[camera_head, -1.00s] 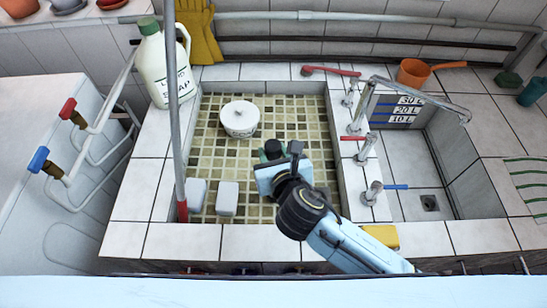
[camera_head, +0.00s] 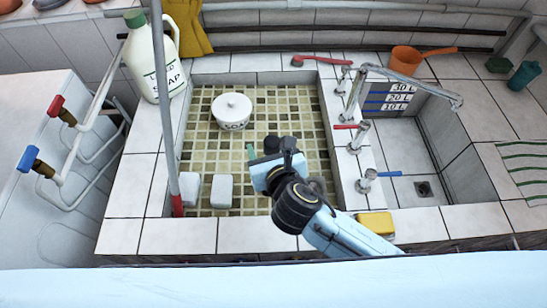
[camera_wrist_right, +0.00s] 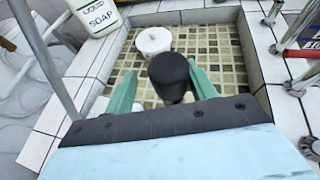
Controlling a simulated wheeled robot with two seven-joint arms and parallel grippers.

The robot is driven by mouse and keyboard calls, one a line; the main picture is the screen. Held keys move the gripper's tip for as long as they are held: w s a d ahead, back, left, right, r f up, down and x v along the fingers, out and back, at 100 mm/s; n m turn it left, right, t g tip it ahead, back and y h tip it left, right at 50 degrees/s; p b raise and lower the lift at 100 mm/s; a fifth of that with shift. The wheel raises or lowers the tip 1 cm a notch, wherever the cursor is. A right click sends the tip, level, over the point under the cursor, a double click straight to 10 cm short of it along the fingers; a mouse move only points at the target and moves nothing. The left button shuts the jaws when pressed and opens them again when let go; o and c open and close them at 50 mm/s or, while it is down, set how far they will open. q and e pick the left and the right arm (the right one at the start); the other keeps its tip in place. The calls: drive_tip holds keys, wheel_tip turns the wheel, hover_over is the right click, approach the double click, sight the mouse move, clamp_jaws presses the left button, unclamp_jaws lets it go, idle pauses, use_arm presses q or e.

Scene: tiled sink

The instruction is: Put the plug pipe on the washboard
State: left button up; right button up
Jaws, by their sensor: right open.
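A black, round-topped piece that looks like the plug pipe (camera_head: 272,143) is at the right gripper, over the tiled basin floor. In the right wrist view the same black piece (camera_wrist_right: 170,75) is upright between the green fingers, with a dark stem under it. My right gripper (camera_head: 263,151) is open around it; I cannot tell whether the fingers touch it. The lower end is hidden behind the gripper. A white board with green ridges, likely the washboard (camera_head: 522,168), lies on the right counter. My left gripper is not in view.
A white lidded pot (camera_head: 232,112) and two white blocks (camera_head: 222,191) stand in the basin. A soap jug (camera_head: 150,65) and upright pole (camera_head: 163,100) are at left. Taps (camera_head: 357,140) line the divider before the right sink. A yellow sponge (camera_head: 376,223) lies on the front edge.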

drive_tip(key=v, duration=1.1)
drive_tip(key=shift+s+r+p, duration=0.2)
drive_tip(key=shift+p, duration=0.25)
